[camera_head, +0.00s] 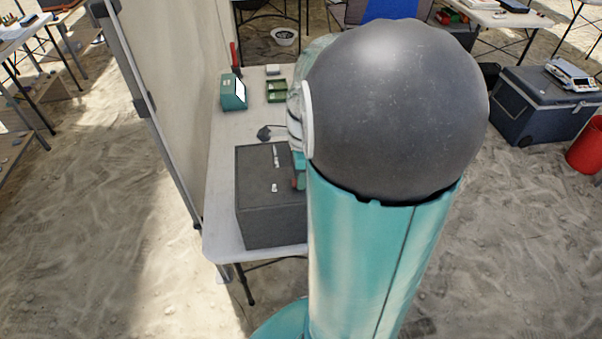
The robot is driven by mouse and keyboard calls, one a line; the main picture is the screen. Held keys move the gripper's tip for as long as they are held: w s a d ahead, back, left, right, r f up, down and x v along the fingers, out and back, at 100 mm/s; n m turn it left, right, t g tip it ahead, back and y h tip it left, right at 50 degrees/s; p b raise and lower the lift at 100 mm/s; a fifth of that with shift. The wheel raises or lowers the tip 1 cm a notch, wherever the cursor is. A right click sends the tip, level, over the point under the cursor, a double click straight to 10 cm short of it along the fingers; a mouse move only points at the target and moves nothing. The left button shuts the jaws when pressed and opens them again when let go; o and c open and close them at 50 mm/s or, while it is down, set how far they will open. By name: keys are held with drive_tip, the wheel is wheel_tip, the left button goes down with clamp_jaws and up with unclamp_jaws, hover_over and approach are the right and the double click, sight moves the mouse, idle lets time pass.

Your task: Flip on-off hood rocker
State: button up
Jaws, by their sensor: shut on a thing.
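A dark grey box-shaped unit (262,213), which may be the hood, stands at the near end of the white table. A pale narrow piece (276,155) and a small white piece (275,187) are on its top. I cannot tell whether either is the on-off rocker. My gripper (298,172) shows only in part, as small teal and red parts at the unit's right edge, left of my large arm. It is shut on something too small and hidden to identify. My arm covers the right side of the unit, and contact with it cannot be judged.
The white table (225,235) also carries a teal device with a screen (232,93), a green tray (276,91) and a dark small item (266,132). A tan partition (178,80) stands close along its left. A blue-grey cooler (540,105) and red bucket (588,150) are at right.

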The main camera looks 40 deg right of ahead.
drive_tip(key=o, duration=1)
drive_tip(key=shift+r, duration=0.1)
drive_tip(key=r, duration=1.3)
drive_tip(key=shift+s+d+r, duration=0.25)
drive_tip(key=shift+d+r, duration=0.05)
drive_tip(key=shift+d, duration=0.05)
drive_tip(key=s+a+n+t, duration=0.1)
drive_tip(key=a+n, duration=0.6)
drive_tip(key=n, duration=0.1)
drive_tip(key=s+a+n+t, duration=0.2)
drive_tip(key=a+n, duration=0.5)
drive_tip(key=n, duration=0.1)
drive_tip(key=s+a+n+t, duration=0.2)
drive_tip(key=a+n, duration=0.6)
drive_tip(key=shift+a+r+n+h, duration=0.1)
drive_tip(key=shift+n+h, duration=0.2)
drive_tip(key=shift+n, duration=0.1)
